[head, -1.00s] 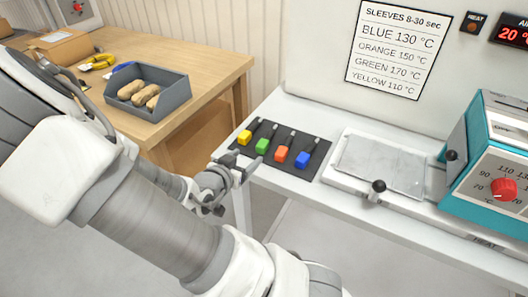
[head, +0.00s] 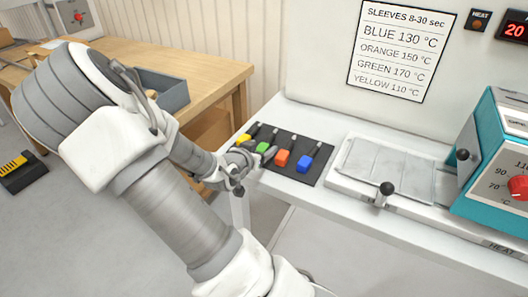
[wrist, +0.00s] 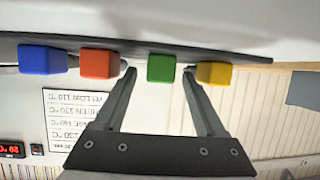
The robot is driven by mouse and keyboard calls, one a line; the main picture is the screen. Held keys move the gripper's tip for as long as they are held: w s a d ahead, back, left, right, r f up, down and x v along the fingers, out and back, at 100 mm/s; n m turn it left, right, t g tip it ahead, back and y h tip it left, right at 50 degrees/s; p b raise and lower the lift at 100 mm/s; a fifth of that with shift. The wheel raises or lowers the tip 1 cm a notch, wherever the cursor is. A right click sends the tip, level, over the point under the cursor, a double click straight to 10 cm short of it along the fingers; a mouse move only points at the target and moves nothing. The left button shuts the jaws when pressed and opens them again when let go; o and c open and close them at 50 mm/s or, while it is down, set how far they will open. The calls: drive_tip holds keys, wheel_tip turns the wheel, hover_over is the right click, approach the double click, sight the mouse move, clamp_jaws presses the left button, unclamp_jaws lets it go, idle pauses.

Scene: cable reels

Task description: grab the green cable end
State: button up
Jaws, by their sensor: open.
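The green cable end (head: 262,147) sits on the black holder (head: 324,168) on the white bench, between the yellow cable end (head: 244,139) and the orange cable end (head: 282,158). The blue cable end (head: 305,163) is at the right of the row. My gripper (head: 246,157) is at the front edge of the holder, close to the green end. In the wrist view, my gripper (wrist: 160,74) is open, and the green cable end (wrist: 161,68) shows between the two fingertips. The yellow end (wrist: 214,74) is close beside the right finger, the orange end (wrist: 99,64) beside the left.
A clear flat plate (head: 385,168) with a black-knobbed lever lies right of the holder. A teal heater (head: 490,165) stands further right. A wooden table (head: 205,75) with a grey bin (head: 172,92) is behind my arm. A sleeve temperature sign (head: 402,50) hangs on the wall.

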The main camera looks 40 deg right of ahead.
drive_tip(key=shift+x, duration=0.8)
drive_tip(key=shift+c, duration=0.3)
clamp_jaws()
